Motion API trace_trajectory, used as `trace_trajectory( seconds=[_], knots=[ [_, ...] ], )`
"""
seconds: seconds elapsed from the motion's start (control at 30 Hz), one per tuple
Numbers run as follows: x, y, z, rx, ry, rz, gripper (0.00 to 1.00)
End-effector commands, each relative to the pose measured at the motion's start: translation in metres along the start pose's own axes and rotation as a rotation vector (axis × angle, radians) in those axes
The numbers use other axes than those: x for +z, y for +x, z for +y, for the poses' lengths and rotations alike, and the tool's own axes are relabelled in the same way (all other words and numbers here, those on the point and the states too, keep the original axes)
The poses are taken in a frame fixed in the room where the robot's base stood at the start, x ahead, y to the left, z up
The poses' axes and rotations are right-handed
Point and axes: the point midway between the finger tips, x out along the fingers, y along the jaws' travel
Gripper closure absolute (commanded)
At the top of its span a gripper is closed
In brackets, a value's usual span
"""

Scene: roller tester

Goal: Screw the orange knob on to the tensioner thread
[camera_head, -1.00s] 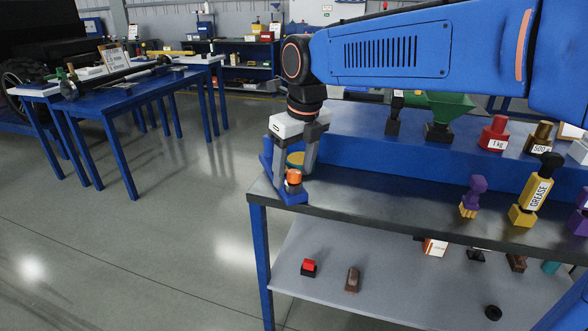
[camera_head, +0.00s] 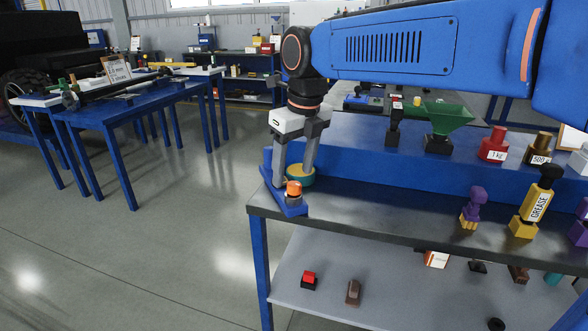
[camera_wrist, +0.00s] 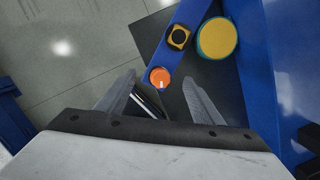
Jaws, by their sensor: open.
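The orange knob (camera_head: 294,187) sits upright on a short grey post (camera_head: 294,200) at the near end of a blue arm-like plate (camera_head: 291,210), at the bench's left corner. The thread is hidden under the knob. In the wrist view the knob (camera_wrist: 159,77) shows its round top with a pale mark, between and beyond the fingertips. My gripper (camera_head: 293,178) is open, pointing down, with its fingers apart on either side above the knob. It also shows in the wrist view (camera_wrist: 158,80). I see no finger clearly touching the knob.
A teal-rimmed yellow roller (camera_wrist: 217,38) stands close behind my right finger, and a yellow block with a black round top (camera_wrist: 178,38) is on the plate. The front bench top between is clear.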

Motion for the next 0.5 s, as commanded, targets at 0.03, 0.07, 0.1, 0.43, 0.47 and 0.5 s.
trace_trajectory(
  seconds=[0.03,0.07,0.1,0.43,0.47,0.5],
  knots=[
    [0.0000,0.0001,-0.0005,0.004,-0.020,0.000,0.39],
    [0.0000,0.0001,-0.0007,0.008,-0.039,0.000,0.39],
    [0.0001,0.0002,-0.0007,0.014,-0.070,0.000,0.39],
    [0.0004,0.0004,-0.0008,0.070,-0.364,0.000,0.39],
    [0.0004,0.0004,-0.0007,0.076,-0.391,0.000,0.39],
    [0.0005,0.0003,-0.0007,0.083,-0.426,0.000,0.39]
  ],
)
